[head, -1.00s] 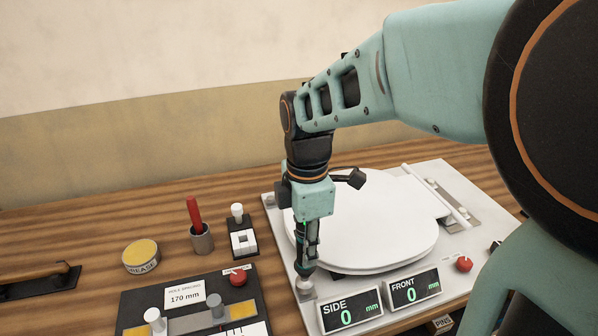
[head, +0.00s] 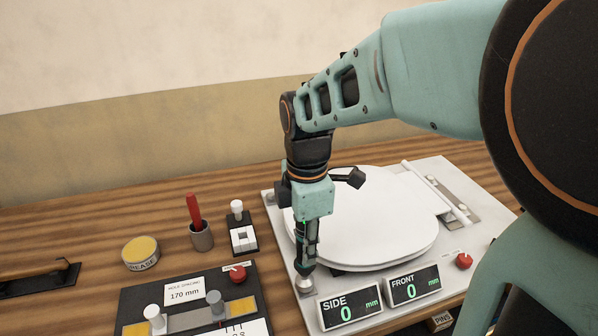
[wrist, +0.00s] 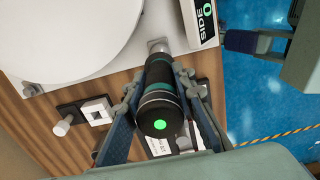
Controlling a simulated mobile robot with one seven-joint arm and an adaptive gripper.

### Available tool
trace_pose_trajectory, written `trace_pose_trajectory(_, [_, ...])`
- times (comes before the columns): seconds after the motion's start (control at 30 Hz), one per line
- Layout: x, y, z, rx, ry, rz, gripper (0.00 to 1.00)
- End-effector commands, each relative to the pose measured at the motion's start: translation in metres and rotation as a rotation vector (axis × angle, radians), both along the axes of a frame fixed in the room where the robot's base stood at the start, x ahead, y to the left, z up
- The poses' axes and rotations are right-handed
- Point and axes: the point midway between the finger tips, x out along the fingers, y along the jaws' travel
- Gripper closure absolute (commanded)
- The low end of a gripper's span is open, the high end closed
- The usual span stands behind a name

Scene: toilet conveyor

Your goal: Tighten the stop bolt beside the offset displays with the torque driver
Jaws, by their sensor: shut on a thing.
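My gripper (head: 307,240) is shut on the torque driver (head: 309,255) and holds it upright, tip down. In the wrist view the driver (wrist: 160,88) is a black and teal cylinder between my fingers, with a lit green light on its end. Its tip is at the silver stop bolt (head: 304,284) at the front left of the white plate. The exact contact is hidden. The offset displays stand just right of the bolt: SIDE (head: 350,309) and FRONT (head: 413,288), both reading 0 mm.
A white toilet seat lid (head: 375,225) lies on the plate behind the displays. A red knob (head: 463,261) sits to their right. Left are a hole spacing fixture (head: 190,311), a grease tin (head: 141,253), a cup with a red-handled tool (head: 201,237) and a small black-and-white block (head: 243,240).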

Motion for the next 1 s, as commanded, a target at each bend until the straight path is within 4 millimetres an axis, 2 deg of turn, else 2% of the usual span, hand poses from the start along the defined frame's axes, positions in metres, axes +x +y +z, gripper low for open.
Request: trace_pose_trajectory(1.0, [0.000, 0.000, -0.011, 0.000, 0.001, 0.000, 1.00])
